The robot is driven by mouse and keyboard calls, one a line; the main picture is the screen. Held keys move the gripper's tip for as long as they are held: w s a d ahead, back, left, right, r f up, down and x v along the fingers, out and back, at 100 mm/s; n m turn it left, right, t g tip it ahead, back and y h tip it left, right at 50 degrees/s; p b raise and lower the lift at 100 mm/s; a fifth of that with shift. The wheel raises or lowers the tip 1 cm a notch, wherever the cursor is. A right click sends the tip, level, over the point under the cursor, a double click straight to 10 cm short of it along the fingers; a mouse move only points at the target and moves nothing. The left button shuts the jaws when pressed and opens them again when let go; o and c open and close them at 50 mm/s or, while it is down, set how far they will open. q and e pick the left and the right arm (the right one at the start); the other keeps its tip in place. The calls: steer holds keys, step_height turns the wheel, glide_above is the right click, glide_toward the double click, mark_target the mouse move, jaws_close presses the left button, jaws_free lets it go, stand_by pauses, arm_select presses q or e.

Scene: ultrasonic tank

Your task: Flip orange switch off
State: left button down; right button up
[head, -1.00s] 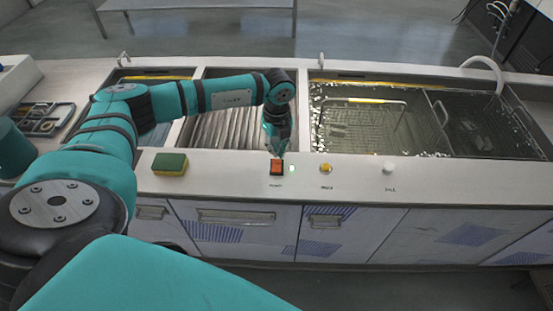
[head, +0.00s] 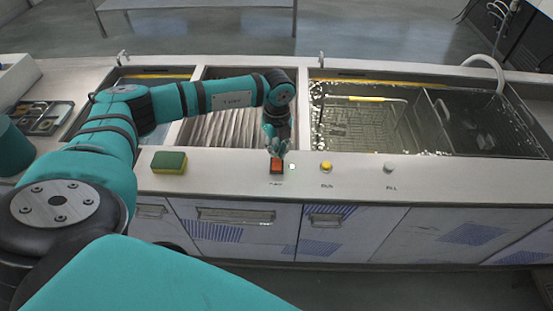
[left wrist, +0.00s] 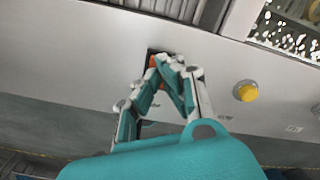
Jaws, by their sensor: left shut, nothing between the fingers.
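The orange switch (head: 277,167) sits in a dark frame on the front ledge of the tank counter. A small light next to it (head: 292,167) shows pale. My left gripper (head: 277,152) is shut and empty, with its fingertips at the far edge of the switch. My right gripper is not in view.
A yellow knob (head: 326,167) and a white-grey knob (head: 389,167) stand to the right on the ledge. A green and yellow sponge (head: 170,163) lies to the left. Behind are the water tank with a wire basket (head: 365,125) and a ridged basin (head: 222,128).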

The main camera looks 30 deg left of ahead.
mark_target(277, 160)
arm_select(q)
steer(key=shift+f+b, duration=0.8)
steer(key=shift+f, duration=0.4)
stand_by(0.9)
steer(key=shift+r, duration=0.1)
steer(key=shift+r+p, duration=2.6)
steer(key=shift+r, duration=0.9)
steer(key=shift+f, duration=0.1)
